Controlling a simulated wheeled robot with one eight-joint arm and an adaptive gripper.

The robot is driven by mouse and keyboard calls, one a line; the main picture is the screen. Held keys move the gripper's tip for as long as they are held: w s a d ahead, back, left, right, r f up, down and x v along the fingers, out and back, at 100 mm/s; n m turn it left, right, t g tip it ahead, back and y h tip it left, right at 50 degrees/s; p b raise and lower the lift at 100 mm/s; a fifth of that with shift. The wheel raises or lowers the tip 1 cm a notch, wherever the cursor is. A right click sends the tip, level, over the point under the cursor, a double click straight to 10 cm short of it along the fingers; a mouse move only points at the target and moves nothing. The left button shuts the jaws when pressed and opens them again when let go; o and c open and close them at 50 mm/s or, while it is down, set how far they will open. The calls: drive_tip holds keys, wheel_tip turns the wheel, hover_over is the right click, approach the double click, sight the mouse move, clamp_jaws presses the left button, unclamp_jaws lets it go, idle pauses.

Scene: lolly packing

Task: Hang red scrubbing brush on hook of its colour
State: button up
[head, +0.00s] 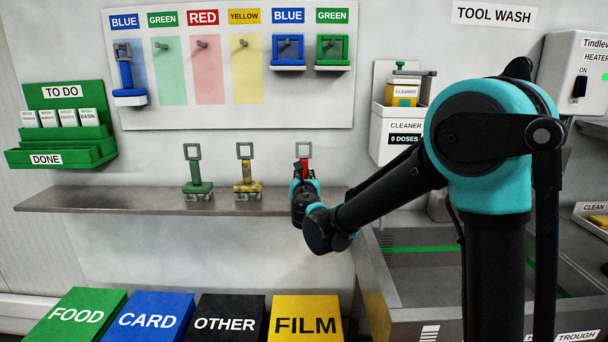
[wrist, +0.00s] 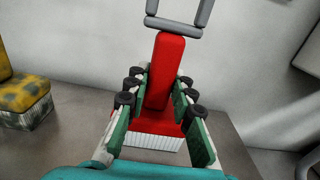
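The red scrubbing brush (wrist: 170,75) stands upright on the shelf, with a red handle, a grey square loop on top and pale bristles below. It also shows in the head view (head: 306,150), mostly hidden behind my gripper (head: 303,178). In the wrist view, my gripper's two green-padded fingers (wrist: 163,84) lie on either side of the handle, very close to it. I cannot tell whether they press on it. The hook under the RED sign (head: 203,44) is empty, on a pink panel on the wall board.
A green brush (head: 197,188) and a yellow brush (head: 247,187) stand on the shelf (head: 130,199) to the left. A blue brush (head: 125,76) hangs on the board. The green and yellow hooks beside red are empty. A cleaner dispenser (head: 404,123) is to the right.

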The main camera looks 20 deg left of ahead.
drive_tip(key=o, duration=0.4)
drive_tip(key=shift+o, duration=0.2)
drive_tip(key=shift+s, duration=0.1)
